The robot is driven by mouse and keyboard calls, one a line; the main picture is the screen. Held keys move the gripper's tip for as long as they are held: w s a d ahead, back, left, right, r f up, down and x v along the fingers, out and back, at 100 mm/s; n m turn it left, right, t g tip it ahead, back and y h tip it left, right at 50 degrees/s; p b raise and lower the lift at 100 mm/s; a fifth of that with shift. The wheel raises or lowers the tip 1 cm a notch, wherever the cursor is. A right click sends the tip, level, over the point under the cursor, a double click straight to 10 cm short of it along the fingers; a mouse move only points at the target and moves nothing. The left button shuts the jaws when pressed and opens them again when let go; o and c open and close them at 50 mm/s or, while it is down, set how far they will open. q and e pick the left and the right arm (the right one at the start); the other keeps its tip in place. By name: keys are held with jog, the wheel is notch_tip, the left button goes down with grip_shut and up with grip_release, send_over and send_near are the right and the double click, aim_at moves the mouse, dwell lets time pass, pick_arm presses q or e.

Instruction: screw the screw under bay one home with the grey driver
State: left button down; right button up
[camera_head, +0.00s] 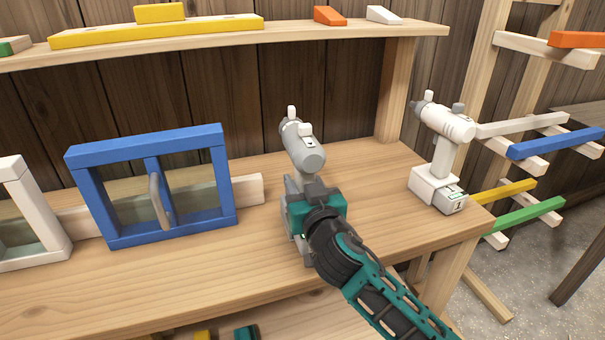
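The grey driver (303,147) stands upright on the bench right of the blue frame, its nose pointing away toward the back wall. My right gripper (305,187) is at its handle, with the arm reaching in from the lower right. The gripper body hides most of the handle and part of the base, so I cannot tell whether the fingers are closed on it. The driver's base appears at or close to the bench top. I see no screw and no clear marking of bay one.
A white driver (446,124) stands at the bench's right end. A blue frame (104,215) with a grey handle and a white frame (20,177) stand at left. A shelf (350,37) with coloured blocks runs above. The bench front (180,290) is clear. A rack (530,123) of coloured bars is right.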

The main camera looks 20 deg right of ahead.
grip_shut()
jog(key=shift+r, duration=0.2)
jog(key=shift+r, duration=0.1)
notch_tip(320, 180, up, 19)
jog(key=p, duration=0.4)
send_over(320, 150)
jog(key=w+a, duration=0.1)
jog(key=w, duration=0.5)
jog(key=shift+s, duration=0.15)
jog(key=s+f, duration=0.1)
jog(key=f, duration=0.2)
jog(key=s+f, duration=0.2)
jog(key=f, duration=0.1)
jog(key=s+d+f, duration=0.1)
jog(key=s+f, duration=0.1)
jog(key=f, duration=0.1)
jog(key=s+d+f, duration=0.2)
jog(key=s+f, duration=0.6)
jog(key=s, duration=0.2)
jog(key=shift+f, duration=0.25)
